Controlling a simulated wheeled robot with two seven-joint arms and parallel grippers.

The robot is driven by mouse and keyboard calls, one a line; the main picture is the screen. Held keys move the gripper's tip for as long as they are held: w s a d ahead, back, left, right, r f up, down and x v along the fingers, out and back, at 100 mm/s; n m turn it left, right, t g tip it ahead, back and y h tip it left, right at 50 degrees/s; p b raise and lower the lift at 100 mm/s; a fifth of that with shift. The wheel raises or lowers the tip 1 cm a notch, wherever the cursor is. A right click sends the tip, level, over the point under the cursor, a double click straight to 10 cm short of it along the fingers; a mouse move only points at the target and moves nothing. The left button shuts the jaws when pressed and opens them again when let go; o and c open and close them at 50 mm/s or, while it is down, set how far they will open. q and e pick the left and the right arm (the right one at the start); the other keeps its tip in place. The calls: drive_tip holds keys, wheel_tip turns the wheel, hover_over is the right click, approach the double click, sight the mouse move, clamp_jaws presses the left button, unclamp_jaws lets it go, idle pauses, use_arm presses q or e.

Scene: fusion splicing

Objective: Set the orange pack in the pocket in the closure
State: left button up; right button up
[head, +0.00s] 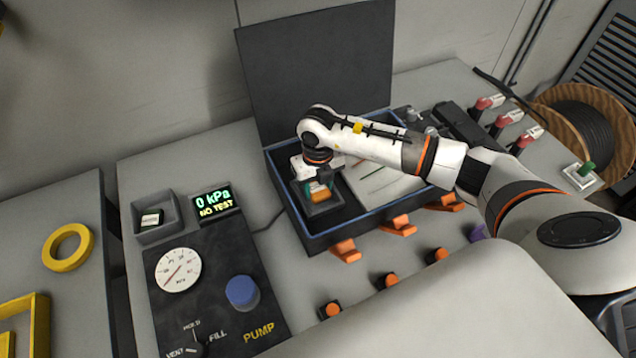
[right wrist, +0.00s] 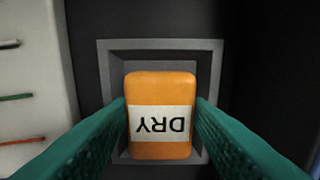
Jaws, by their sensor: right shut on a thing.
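The orange pack (right wrist: 160,88) has a white band reading DRY, which appears upside down in the right wrist view. My right gripper (right wrist: 160,120) is shut on it, with one green finger on each side. The pack shows over the grey square-rimmed pocket (right wrist: 112,60); I cannot tell how deep it sits. In the head view the orange pack (head: 320,192) and my right gripper (head: 318,187) are at the left part of the open closure (head: 307,246), a dark box with a blue rim and raised lid. My left gripper is not in view.
A pale tray (head: 385,185) lies in the closure, right of the pocket. Orange latches (head: 345,250) stick out along the front edge. A pump panel (head: 210,270) stands at left, with a small bin (head: 156,217) behind it. A cable reel (head: 590,115) is at right.

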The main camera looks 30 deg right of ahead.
drive_tip(key=shift+f+b, duration=0.45)
drive_tip(key=shift+f, duration=0.1)
drive_tip(key=o, duration=1)
drive_tip(key=shift+o, duration=0.2)
wheel_tip(320, 180, up, 12)
drive_tip(key=b, duration=0.1)
